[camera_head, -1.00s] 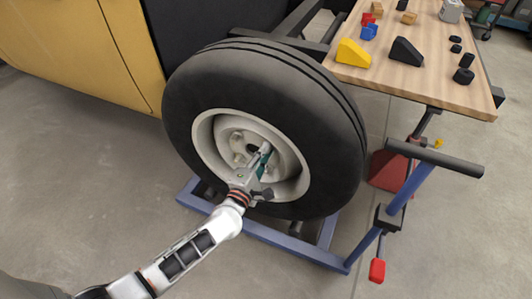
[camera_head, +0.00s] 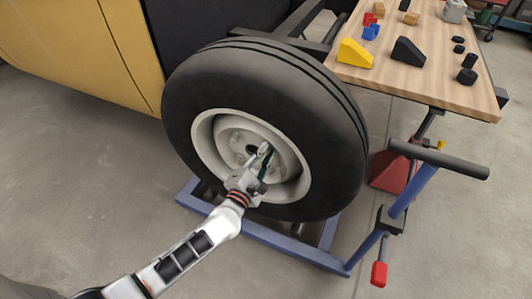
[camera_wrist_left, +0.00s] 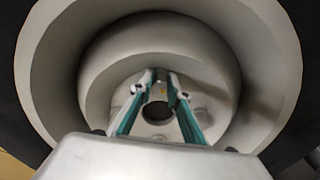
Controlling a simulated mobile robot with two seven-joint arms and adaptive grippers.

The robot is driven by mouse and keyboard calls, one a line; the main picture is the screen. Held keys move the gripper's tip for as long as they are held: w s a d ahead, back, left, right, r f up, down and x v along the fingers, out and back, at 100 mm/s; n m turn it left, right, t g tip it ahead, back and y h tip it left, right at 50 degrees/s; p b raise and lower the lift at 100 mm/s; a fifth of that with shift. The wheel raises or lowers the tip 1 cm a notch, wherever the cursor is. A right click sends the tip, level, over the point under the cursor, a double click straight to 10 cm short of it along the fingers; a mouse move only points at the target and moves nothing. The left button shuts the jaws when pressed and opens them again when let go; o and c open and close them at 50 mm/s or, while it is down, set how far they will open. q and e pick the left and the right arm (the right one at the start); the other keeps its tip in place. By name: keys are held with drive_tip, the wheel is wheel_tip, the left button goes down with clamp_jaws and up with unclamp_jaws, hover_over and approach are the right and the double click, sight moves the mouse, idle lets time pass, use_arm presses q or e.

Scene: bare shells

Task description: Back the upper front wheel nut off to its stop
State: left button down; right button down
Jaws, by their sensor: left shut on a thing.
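The front wheel has a black tyre (camera_head: 290,85) and a pale rim (camera_head: 204,137) with a recessed hub around a dark centre hole. My left gripper (camera_head: 264,152) reaches into the rim from the lower left, with its fingertips at the hub face. In the left wrist view its two green-sided fingers (camera_wrist_left: 163,88) close in on a small wheel nut (camera_wrist_left: 158,91) near the hub's dark hole (camera_wrist_left: 157,111). The nut is mostly hidden between the fingertips, and its thread cannot be seen. My right gripper is in no view.
A wooden bench (camera_head: 440,78) with blocks and small black parts stands at the upper right. A blue frame (camera_head: 300,252) lies under the wheel, with a black-handled stand (camera_head: 440,160) to the right. A yellow panel (camera_head: 70,45) is at the upper left.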

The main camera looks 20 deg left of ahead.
use_arm(q)
drive_tip(key=shift+f, duration=0.1)
drive_tip(key=c, duration=2)
unclamp_jaws()
drive_tip(key=shift+o, duration=0.2)
drive_tip(key=shift+s, duration=0.15)
drive_tip(key=s, duration=1.1)
drive_tip(key=shift+s+a, duration=0.25)
drive_tip(key=shift+s, duration=0.15)
